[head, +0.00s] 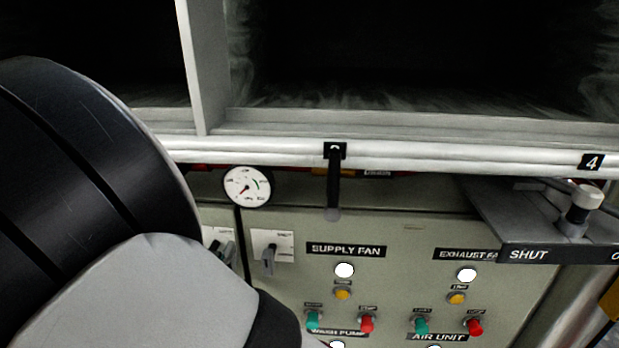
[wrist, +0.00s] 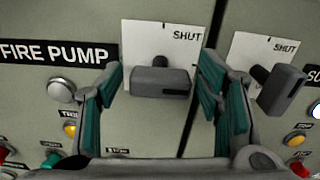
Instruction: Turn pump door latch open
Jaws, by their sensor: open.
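A dark grey latch handle (wrist: 160,82) lies level across a white plate marked SHUT, on the FIRE PUMP side of the door seam, in the wrist view. My gripper (wrist: 162,74) is open, its green-padded fingers on either side of this handle; I cannot tell whether they touch it. A second grey latch (wrist: 284,92) sits right of the seam on its own SHUT plate, tilted in the picture. It also shows in the head view (head: 268,260). The first latch is partly seen beside my arm (head: 224,250) there. My gripper is hidden in the head view.
A FIRE PUMP label (wrist: 55,52) and lamp button (wrist: 61,86) are left of the latch. A white rail (head: 430,153), a hanging black strap (head: 334,185), a gauge (head: 247,187) and a protruding SHUT bracket (head: 555,254) stand above and right around the panel.

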